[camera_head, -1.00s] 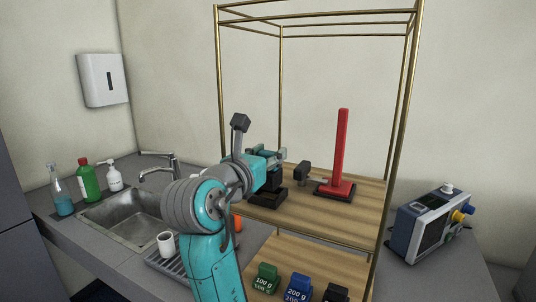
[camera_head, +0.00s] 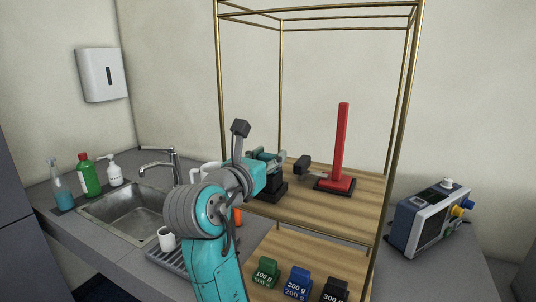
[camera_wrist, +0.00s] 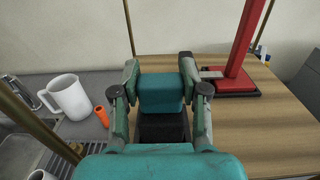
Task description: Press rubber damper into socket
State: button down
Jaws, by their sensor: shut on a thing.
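My gripper (camera_wrist: 160,90) has its two fingers on either side of a teal block (camera_wrist: 161,81), which I take to be the rubber damper, and is shut on it. A black block-like stand (camera_wrist: 163,128), seemingly the socket, is directly below the teal block in the wrist view. The stand also shows on the wooden shelf in the head view (camera_head: 272,187), below my gripper (camera_head: 266,157). The teal block sits at or just over the stand; I cannot tell if they touch. The socket's opening is hidden.
A red post (camera_head: 341,145) on a black base stands to the right, with a dark block (camera_head: 303,164) on an arm reaching toward my gripper. Brass shelf posts (camera_head: 221,80) rise around. A white jug (camera_wrist: 68,96) and an orange cylinder (camera_wrist: 101,116) are at the left. The shelf's right front is clear.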

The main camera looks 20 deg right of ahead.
jog(key=shift+f, duration=0.65)
jog(key=c, duration=0.5)
grip_release()
jog(key=v, duration=1.2)
jog(key=shift+a, duration=0.1)
